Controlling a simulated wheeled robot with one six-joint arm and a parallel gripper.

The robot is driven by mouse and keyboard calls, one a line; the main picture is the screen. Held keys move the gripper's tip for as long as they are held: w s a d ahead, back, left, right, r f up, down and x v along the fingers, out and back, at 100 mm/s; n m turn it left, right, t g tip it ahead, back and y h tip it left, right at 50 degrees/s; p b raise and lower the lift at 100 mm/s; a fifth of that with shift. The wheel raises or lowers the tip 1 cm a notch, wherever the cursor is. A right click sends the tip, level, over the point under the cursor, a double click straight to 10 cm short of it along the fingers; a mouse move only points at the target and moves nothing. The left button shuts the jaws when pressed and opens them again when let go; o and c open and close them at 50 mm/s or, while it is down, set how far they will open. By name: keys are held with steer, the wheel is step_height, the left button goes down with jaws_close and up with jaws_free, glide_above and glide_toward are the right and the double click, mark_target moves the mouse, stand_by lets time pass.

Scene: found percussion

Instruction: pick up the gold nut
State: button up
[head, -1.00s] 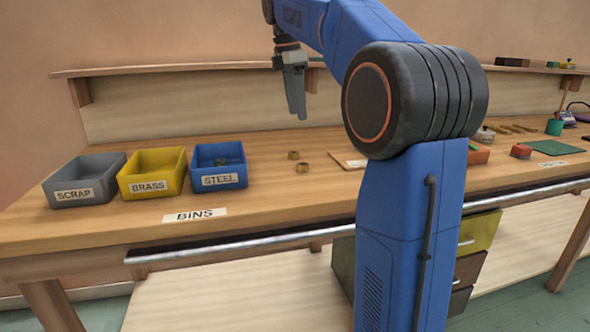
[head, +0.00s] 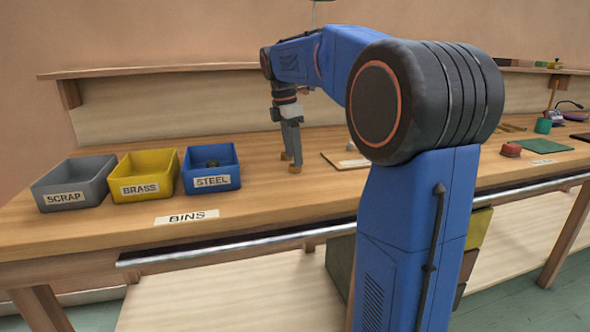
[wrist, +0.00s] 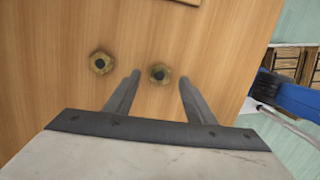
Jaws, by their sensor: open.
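My gripper (wrist: 159,79) is open and empty, pointing down. In the head view my gripper (head: 291,165) is low over the bench, right at a nut (head: 295,169); the fingers partly hide the nuts there. I cannot tell whether the fingers touch the nut.
A thin board (head: 345,161) lies to the right. The bench (head: 262,178) between bins and gripper is clear.

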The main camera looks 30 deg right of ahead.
mark_target(295, 168)
steer(key=shift+d+f, duration=0.15)
steer(key=shift+f, duration=1.25)
steer(key=c, duration=1.2)
steer(key=shift+r, duration=0.15)
